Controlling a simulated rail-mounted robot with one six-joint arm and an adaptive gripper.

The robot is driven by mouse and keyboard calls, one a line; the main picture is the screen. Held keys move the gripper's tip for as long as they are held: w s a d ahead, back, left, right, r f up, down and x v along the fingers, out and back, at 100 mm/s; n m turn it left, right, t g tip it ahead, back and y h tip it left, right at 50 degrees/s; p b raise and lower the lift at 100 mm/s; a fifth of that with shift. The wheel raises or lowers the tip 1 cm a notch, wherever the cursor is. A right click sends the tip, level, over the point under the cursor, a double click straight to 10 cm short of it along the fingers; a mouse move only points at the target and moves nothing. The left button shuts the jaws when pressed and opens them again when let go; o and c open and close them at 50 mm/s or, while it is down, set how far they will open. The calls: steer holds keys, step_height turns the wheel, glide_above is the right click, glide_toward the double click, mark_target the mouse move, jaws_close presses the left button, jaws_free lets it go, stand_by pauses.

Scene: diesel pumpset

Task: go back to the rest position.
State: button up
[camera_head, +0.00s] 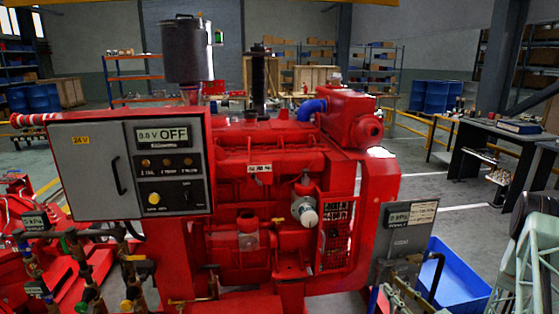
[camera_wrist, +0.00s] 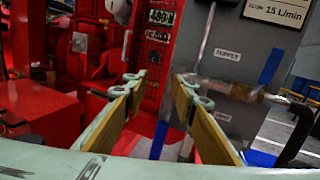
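My gripper (camera_wrist: 164,84) is open in the wrist view, with its two wood-coloured finger pads apart and nothing seen between them. It points at the lower part of the red diesel pumpset (camera_head: 270,150), where a grey panel (camera_wrist: 225,65) stands at the right. The fingertips appear in front of the panel's left edge and the red frame; I cannot tell whether they touch. My pale green arm shows at the lower right of the head view. The control box (camera_head: 88,165) at the pumpset's left has a display reading "OFF".
A grey panel with a display (camera_head: 410,216) stands at the pumpset's right. A dark bent handle or hose (camera_wrist: 298,130) is right of my gripper. A blue bin (camera_head: 455,280) sits on the floor. Pipes with valves (camera_head: 95,270) stand at lower left. A dark workbench (camera_head: 490,145) is at right.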

steer(key=s+a+r+n+g+y, duration=0.35)
steer(key=a+r+n+g, duration=0.2)
steer(key=a+r, duration=0.65)
steer(key=s+a+r+n+g+y, duration=0.35)
steer(key=a+r+n, duration=0.25)
steer(key=a+r, duration=0.6)
steer(key=s+a+r+n+g+h, duration=0.1)
steer(key=s+a+r+n+g, duration=0.65)
steer(key=s+r, duration=0.55)
steer(key=s+a+r+n+g+h, duration=0.1)
steer(key=s+r+n+h, duration=0.15)
steer(key=s, duration=0.65)
steer(key=s+a+r+n+g+h, duration=0.1)
steer(key=s+r+n+h, duration=0.2)
steer(key=s, duration=0.6)
steer(key=s+d+r+n+t+h, duration=0.2)
steer(key=s+d+h, duration=0.2)
steer(key=s+d, duration=0.2)
steer(key=s+d+r+n+t+h, duration=0.3)
steer(key=s+d+h, duration=0.1)
steer(key=s+d, duration=0.1)
steer(key=shift+s+d+n+t, duration=0.35)
steer(key=shift+s, duration=0.45)
